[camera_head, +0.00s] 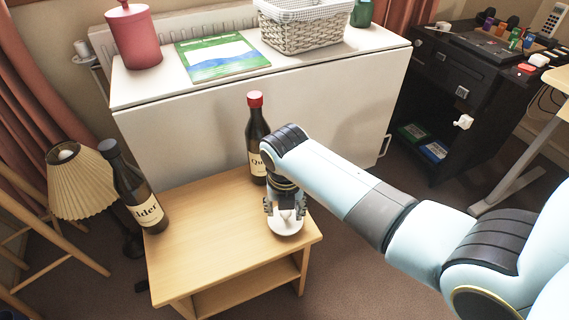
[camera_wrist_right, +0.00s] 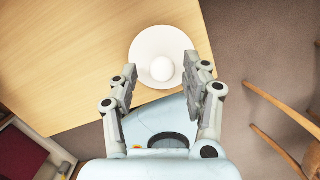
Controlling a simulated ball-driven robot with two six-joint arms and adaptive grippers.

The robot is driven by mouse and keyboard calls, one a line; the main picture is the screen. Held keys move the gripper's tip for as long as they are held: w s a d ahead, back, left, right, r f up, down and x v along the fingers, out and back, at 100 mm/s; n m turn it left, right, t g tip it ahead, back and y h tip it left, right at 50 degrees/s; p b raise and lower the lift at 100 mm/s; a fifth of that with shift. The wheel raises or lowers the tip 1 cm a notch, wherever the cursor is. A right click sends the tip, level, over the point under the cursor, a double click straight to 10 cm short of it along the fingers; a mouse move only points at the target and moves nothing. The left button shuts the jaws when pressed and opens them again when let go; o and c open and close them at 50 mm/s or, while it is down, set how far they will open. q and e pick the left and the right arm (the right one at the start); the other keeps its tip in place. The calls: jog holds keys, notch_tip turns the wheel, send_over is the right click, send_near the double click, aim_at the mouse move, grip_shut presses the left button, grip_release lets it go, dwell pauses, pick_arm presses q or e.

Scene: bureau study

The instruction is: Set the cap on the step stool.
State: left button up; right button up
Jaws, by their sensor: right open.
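The step stool (camera_head: 215,215) is light wood with a lower step, standing in front of the white cabinet. A white round piece with a raised ball-like middle, which seems to be the cap (camera_head: 285,225), rests on the stool's top near its right front edge. It also shows in the right wrist view as the cap (camera_wrist_right: 145,43). My right gripper (camera_head: 286,207) is above it, pointing down. In the wrist view its fingers (camera_wrist_right: 160,78) are apart on both sides of the cap's near part, with nothing clearly held. My left gripper is out of view.
A dark bottle with a red top (camera_head: 257,140) stands on the stool behind my right gripper. Another dark bottle (camera_head: 135,190) stands at its left edge. A pleated lamp (camera_head: 80,185) is to the left. The stool's middle is clear.

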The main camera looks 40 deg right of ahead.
aim_at(285, 225)
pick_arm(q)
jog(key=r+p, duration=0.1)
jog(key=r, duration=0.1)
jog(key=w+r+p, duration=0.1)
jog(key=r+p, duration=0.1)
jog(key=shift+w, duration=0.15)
pick_arm(e)
notch_tip(285, 225, up, 10)
jog(key=s, duration=0.1)
jog(key=shift+s+a, duration=0.15)
jog(key=shift+a, duration=0.25)
jog(key=s+d+f+m, duration=0.1)
jog(key=s+f+m, duration=0.8)
jog(key=s, duration=0.4)
jog(key=s+d+f+m, duration=0.2)
jog(key=s+f+m, duration=0.7)
jog(key=s, duration=0.4)
jog(key=s+d+f+m, duration=0.2)
jog(key=s+f+m, duration=0.8)
jog(key=s, duration=0.3)
jog(key=shift+s+m+g, duration=0.15)
jog(key=shift+m+g, duration=0.25)
